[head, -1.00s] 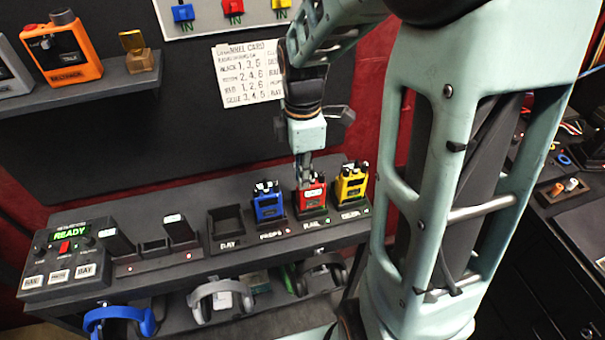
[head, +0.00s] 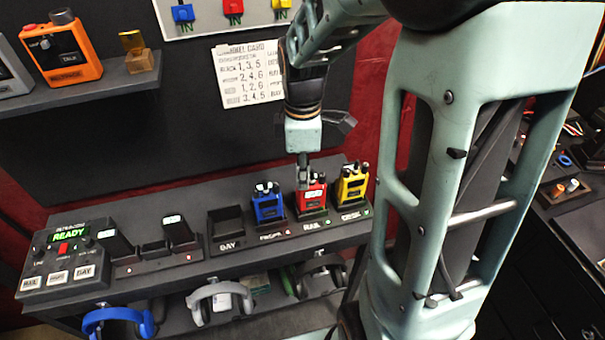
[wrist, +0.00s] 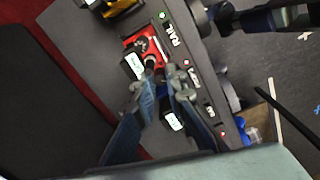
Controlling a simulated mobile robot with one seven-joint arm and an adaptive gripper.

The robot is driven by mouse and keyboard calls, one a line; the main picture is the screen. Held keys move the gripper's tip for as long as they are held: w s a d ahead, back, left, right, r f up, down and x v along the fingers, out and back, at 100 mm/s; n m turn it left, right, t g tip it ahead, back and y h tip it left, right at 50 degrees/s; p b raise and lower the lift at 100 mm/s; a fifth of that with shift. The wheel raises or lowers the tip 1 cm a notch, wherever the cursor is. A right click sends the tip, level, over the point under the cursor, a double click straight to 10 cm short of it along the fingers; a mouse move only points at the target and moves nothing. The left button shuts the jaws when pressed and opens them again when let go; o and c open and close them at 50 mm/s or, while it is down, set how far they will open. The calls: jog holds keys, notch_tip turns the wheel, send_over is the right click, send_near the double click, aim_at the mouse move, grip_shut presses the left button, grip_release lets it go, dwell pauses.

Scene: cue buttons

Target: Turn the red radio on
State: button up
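The red radio (head: 312,196) stands upright in the dock marked RAIL, between the blue and yellow radios. The wrist view shows its red body (wrist: 153,42), with dark knobs and a small white label on its top. My gripper (head: 303,182) points down just above and slightly left of the red radio in the head view. In the wrist view my gripper (wrist: 158,84) has its two fingertips apart with a narrow gap, close to the radio's top; I cannot tell whether they touch it. Nothing is held between the fingers.
The blue radio (head: 268,204) is close on the left and the yellow radio (head: 352,184) close on the right. A control box reading READY (head: 67,262) stands at the shelf's left end. Headphones (head: 220,300) hang below. The BAY slot (head: 226,229) is empty.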

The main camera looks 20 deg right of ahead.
jog(key=o, duration=0.4)
notch_tip(320, 180, up, 12)
dwell(0.5)
